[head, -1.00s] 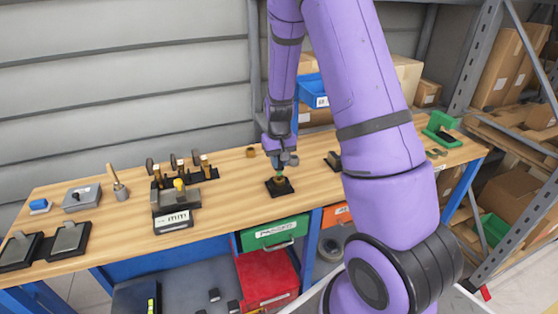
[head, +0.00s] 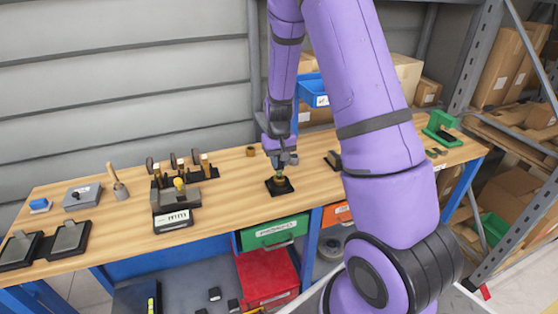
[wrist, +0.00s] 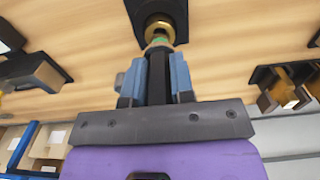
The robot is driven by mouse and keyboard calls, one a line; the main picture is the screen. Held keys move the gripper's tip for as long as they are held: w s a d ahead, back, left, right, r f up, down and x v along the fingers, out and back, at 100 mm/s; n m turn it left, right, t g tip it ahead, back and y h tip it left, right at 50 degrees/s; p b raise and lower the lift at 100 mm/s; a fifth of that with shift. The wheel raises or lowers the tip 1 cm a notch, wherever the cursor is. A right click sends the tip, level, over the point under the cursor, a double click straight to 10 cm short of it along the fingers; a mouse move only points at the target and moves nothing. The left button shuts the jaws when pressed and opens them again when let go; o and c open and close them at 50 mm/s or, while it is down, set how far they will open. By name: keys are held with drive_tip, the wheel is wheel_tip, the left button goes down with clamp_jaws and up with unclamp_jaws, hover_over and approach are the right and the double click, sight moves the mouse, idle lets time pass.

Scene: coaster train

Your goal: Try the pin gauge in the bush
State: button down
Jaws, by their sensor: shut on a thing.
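My gripper (head: 281,163) is above the black block (head: 280,189) on the bench, pointing down. In the wrist view its two blue-grey fingers (wrist: 157,82) are shut on the pin gauge (wrist: 157,64), a dark handle with a green band near its far end. The brass bush (wrist: 160,27) is a ring set in the black block (wrist: 142,8), right at the gauge's far end. The bush also shows in the head view (head: 278,177). The gauge's tip is hidden, so I cannot tell whether it is inside the bush or just over it.
A black rack with several upright pieces (head: 188,173) and a box with a label (head: 175,210) stand to the left. A dark block (head: 333,160) is to the right, partly behind my arm. Bare wood surrounds the bush block.

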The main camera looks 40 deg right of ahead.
drive_tip(key=shift+f, duration=0.65)
idle(0.8)
idle(0.4)
drive_tip(key=c, duration=0.9)
unclamp_jaws()
wheel_tip(320, 180, up, 11)
drive_tip(key=shift+f, duration=0.1)
